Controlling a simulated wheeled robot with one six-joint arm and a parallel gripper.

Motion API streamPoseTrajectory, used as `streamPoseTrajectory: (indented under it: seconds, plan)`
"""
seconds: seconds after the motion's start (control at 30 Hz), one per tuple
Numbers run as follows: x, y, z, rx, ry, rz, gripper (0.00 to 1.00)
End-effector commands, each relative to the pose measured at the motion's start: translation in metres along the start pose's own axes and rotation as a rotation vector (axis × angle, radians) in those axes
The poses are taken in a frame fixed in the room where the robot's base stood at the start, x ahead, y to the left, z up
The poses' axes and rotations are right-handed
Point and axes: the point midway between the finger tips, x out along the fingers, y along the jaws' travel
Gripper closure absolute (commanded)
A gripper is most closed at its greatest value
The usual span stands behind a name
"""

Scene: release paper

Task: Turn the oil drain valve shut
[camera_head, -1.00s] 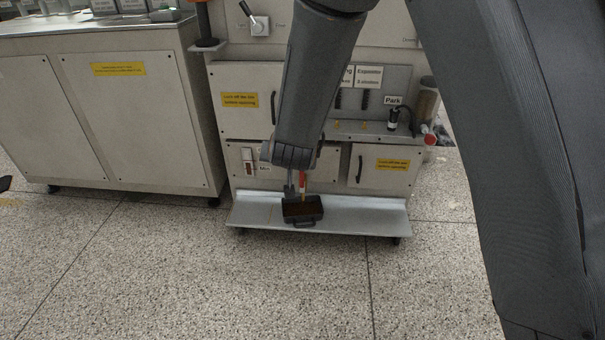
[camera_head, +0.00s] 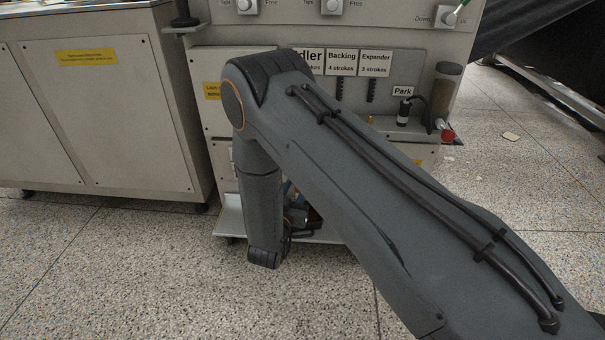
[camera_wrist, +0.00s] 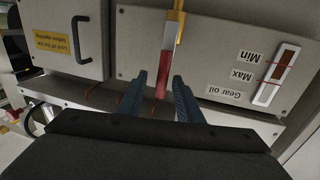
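A red lever handle (camera_wrist: 162,80) hangs from a yellow fitting (camera_wrist: 180,28) on the cabinet front in the wrist view, which shows the cabinet upside down. I take it for the oil drain valve. My gripper (camera_wrist: 160,76) is open, its two blue-grey fingers apart on either side of the red handle's end. I cannot tell whether either finger touches it. The gear oil gauge (camera_wrist: 276,74), with Max and Min labels, is to the right of the handle. In the head view my arm hides the valve and most of the gripper.
A cabinet door with a black handle (camera_wrist: 82,40) and a yellow label is left of the lever. A metal shelf (camera_head: 228,215) runs along the cabinet's foot. A red-capped part (camera_head: 447,135) sits at the right. Speckled floor (camera_head: 120,270) in front is clear.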

Motion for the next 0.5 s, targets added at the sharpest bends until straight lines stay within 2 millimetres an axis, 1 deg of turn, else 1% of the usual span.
streamPoseTrajectory:
  seconds: [0.03, 0.3, 0.5]
  plan:
    - [0.008, -0.001, 0.001, 0.003, 0.001, 0.0, 0.67]
    - [0.048, -0.003, 0.001, 0.002, 0.001, -0.003, 0.67]
    - [0.062, -0.002, 0.001, 0.001, -0.001, -0.002, 0.67]
